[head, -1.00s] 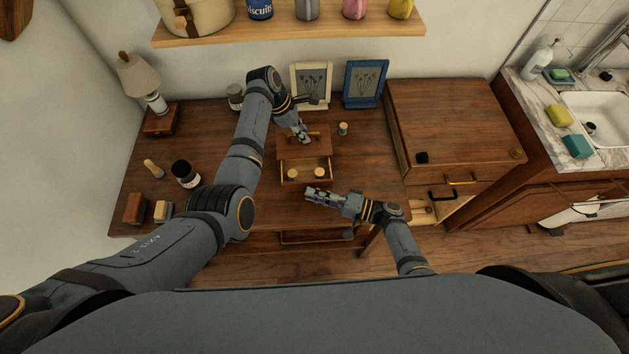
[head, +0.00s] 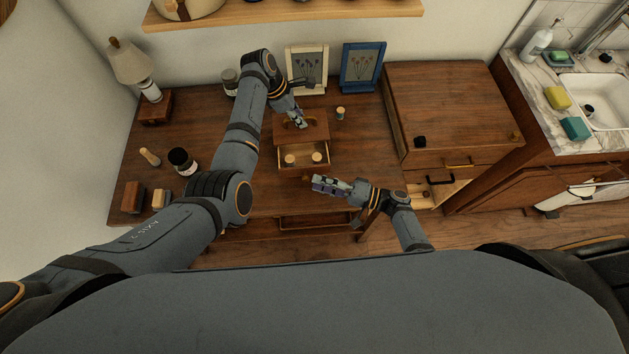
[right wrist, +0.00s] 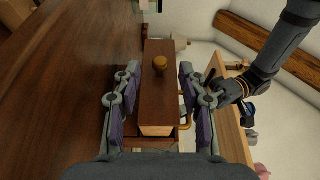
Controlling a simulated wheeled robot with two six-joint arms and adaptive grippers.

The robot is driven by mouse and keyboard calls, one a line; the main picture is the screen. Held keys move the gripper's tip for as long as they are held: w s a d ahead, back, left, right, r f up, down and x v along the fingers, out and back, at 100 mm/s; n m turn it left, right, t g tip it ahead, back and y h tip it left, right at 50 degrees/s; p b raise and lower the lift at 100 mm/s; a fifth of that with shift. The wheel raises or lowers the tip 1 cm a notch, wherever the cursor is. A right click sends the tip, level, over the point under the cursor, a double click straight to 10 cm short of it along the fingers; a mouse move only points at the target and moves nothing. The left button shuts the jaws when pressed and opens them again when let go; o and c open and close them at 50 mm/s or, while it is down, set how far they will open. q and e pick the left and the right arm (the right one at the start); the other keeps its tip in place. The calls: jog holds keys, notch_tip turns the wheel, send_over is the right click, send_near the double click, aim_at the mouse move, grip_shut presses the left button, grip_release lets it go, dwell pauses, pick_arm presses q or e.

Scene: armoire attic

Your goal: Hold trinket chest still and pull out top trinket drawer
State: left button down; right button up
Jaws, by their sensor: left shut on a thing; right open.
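The trinket chest (head: 314,132) is a small brown wooden box on the desk, with a brass handle on top. Its drawer (head: 303,168) stands pulled out, with two pale round pieces (head: 289,160) inside. My left gripper (head: 298,121) is shut on the chest's top handle. My right gripper (head: 316,184) is open and empty just in front of the drawer. The brass handle (right wrist: 185,122) is partly hidden there.
A pale spool (head: 340,113) stands right of the chest, with two picture frames (head: 362,68) behind. A dark jar (head: 182,160) and small blocks are at left. A larger cabinet (head: 440,105) stands at right.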

jog(key=v, duration=0.9)
jog(key=shift+s+d, duration=0.1)
jog(key=shift+d, duration=0.15)
pick_arm(q)
jog(key=c, duration=1.3)
grip_release()
jog(key=shift+d, duration=0.1)
jog(key=v, duration=1.2)
